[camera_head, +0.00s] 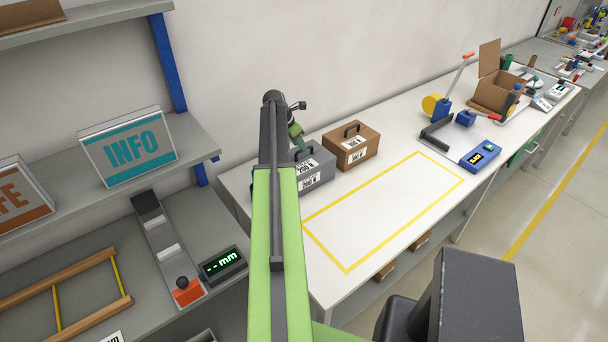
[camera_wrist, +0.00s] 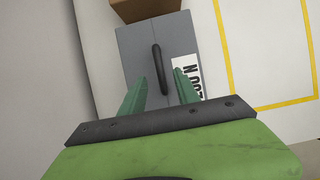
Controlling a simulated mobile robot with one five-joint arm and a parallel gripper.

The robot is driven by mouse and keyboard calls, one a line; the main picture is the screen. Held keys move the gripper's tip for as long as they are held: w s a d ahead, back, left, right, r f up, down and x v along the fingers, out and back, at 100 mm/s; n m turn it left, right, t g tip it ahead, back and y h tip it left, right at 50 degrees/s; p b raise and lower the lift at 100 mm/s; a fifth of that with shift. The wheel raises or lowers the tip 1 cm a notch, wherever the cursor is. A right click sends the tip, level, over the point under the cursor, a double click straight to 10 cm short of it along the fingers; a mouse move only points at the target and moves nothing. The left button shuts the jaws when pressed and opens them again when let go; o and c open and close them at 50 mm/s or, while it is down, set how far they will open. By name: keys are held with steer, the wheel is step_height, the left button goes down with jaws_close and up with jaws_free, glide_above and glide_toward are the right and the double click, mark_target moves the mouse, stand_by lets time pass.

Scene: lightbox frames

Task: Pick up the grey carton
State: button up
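The grey carton (camera_head: 318,173) stands on the white table beside a brown carton, partly hidden behind my arm in the head view. It has a dark handle on top and white labels on its side. In the wrist view the grey carton (camera_wrist: 140,55) lies straight ahead, its handle between the lines of my two green fingers. My gripper (camera_wrist: 158,85) is open, with its fingers apart on either side of the handle's near end. I cannot tell how high the fingertips are above the carton, and I see no contact. In the head view the gripper is mostly hidden by my arm.
The brown carton (camera_head: 352,146) stands close beside the grey one. A yellow-outlined area (camera_head: 385,212) on the white table is empty. A tape dispenser, a blue device (camera_head: 480,156) and an open cardboard box (camera_head: 495,92) stand farther right. Shelves with an INFO sign (camera_head: 132,148) are at left.

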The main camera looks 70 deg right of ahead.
mark_target(304, 164)
steer(key=b+x, duration=0.4)
steer(key=x, duration=0.1)
steer(key=shift+s+d, duration=0.15)
steer(key=shift+d, duration=0.1)
steer(key=shift+r, duration=0.15)
jaws_close()
stand_by(0.9)
